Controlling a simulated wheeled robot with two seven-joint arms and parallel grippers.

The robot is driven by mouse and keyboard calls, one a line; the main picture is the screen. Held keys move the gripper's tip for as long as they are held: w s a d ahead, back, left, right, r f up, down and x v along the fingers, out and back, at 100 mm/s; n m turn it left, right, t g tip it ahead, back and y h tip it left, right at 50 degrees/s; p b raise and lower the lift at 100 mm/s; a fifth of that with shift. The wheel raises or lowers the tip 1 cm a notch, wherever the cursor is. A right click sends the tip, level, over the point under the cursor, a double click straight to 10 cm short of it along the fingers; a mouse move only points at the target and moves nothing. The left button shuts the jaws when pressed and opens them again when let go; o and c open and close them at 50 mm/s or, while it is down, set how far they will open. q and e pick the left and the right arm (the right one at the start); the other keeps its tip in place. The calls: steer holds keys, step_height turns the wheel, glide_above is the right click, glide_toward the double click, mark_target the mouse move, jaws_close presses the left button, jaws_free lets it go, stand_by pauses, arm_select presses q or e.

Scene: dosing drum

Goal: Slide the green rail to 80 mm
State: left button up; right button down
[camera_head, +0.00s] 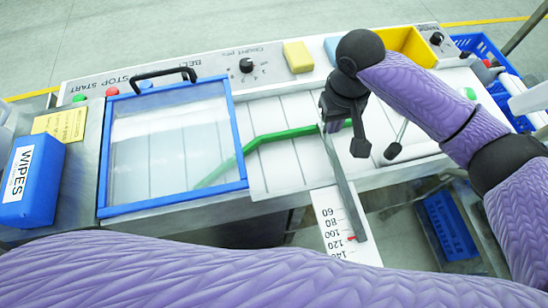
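The green rail (290,134) runs from under the clear blue-framed lid across the white belt. Its right end is partly hidden by my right gripper (346,128). A grey bar (345,188) reaches from near that end over the front edge to a white scale (329,222) marked 60 to 140. A red pointer (351,238) lies beside the scale around 100 to 120; the exact value is too small to read. My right gripper is over the rail's right end, its fingers apart with green showing between them. I cannot tell whether it touches. My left gripper is out of view.
The blue-framed lid (240,130) with a black handle covers the belt's left. A blue wipes box (32,182) is at far left. A small black-knobbed lever (393,150) stands right of my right gripper. A yellow bin (408,42) and blue crate (482,50) are behind.

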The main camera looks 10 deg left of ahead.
steer(key=shift+w+a+b, duration=0.3)
steer(key=shift+w+b, duration=0.1)
steer(key=shift+w, duration=0.4)
steer(key=shift+w+a+b, duration=0.3)
steer(key=shift+w+b, duration=0.1)
steer(key=shift+w, duration=0.4)
steer(key=shift+s+d+r+p, duration=0.2)
steer(key=shift+s+p, duration=0.1)
steer(key=shift+p, duration=0.5)
steer(key=shift+s+d+f+p, duration=0.1)
steer(key=shift+s+p, duration=0.3)
steer(key=shift+p, duration=0.2)
step_height(320, 180, up, 8)
steer(key=p, duration=0.9)
steer(key=shift+p, duration=0.3)
steer(key=shift+f, duration=0.15)
